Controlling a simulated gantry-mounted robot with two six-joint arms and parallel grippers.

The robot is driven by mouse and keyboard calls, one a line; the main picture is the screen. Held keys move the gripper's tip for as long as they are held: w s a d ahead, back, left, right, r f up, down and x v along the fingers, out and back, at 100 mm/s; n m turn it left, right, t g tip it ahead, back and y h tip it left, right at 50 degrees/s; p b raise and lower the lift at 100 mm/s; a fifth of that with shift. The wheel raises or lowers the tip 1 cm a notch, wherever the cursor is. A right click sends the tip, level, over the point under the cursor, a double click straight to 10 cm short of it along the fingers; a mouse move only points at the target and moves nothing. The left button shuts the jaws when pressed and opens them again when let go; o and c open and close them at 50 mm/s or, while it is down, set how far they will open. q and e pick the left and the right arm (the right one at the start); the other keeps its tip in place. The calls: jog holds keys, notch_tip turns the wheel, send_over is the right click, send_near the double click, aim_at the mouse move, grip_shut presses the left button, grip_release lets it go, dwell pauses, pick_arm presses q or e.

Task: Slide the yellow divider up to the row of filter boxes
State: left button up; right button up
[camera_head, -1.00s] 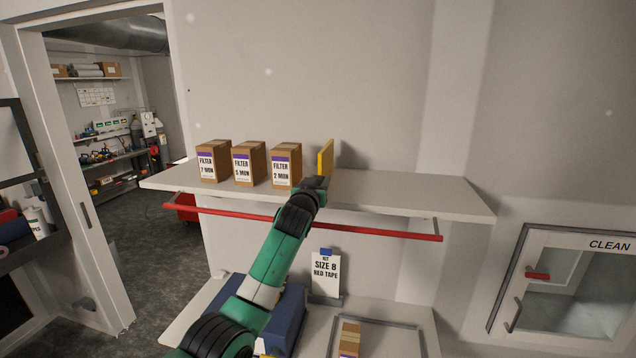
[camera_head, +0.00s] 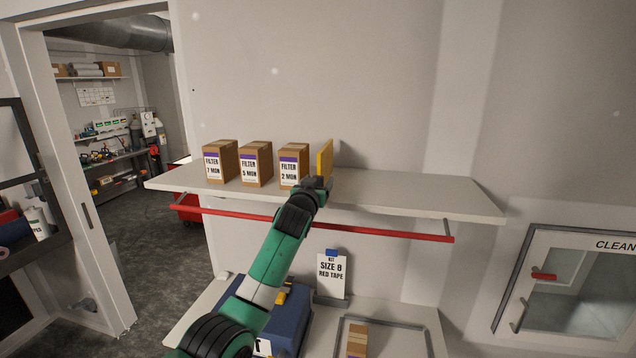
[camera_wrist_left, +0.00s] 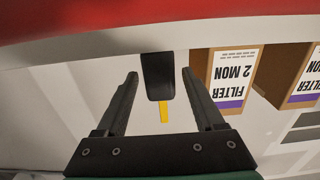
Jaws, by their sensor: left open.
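The yellow divider (camera_head: 325,160) stands upright on the white shelf (camera_head: 400,192), just right of the row of filter boxes. The nearest box, FILTER 2 MON (camera_head: 290,168), shows a narrow gap to it. FILTER 5 MON (camera_head: 253,166) and FILTER 7 MON (camera_head: 218,164) stand further left. My left gripper (camera_head: 318,184) is at the shelf's front edge by the divider. In the left wrist view its open fingers (camera_wrist_left: 159,74) stand either side of a dark block, with a yellow strip of the divider (camera_wrist_left: 164,112) below. Finger contact is unclear. My right gripper is out of view.
A red rail (camera_head: 380,232) runs along the shelf's front, below my left gripper. The shelf is clear to the right of the divider. Below are a blue bin (camera_head: 290,325) and a SIZE 8 RED TAPE card (camera_head: 331,275).

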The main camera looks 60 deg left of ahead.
pick_arm(q)
jog(key=shift+s+d+b, duration=0.3)
jog(key=shift+s+d, duration=0.15)
jog(key=p+v, duration=0.6)
jog(key=v, duration=0.4)
jog(key=shift+s, duration=0.15)
jog(key=shift+d, duration=0.1)
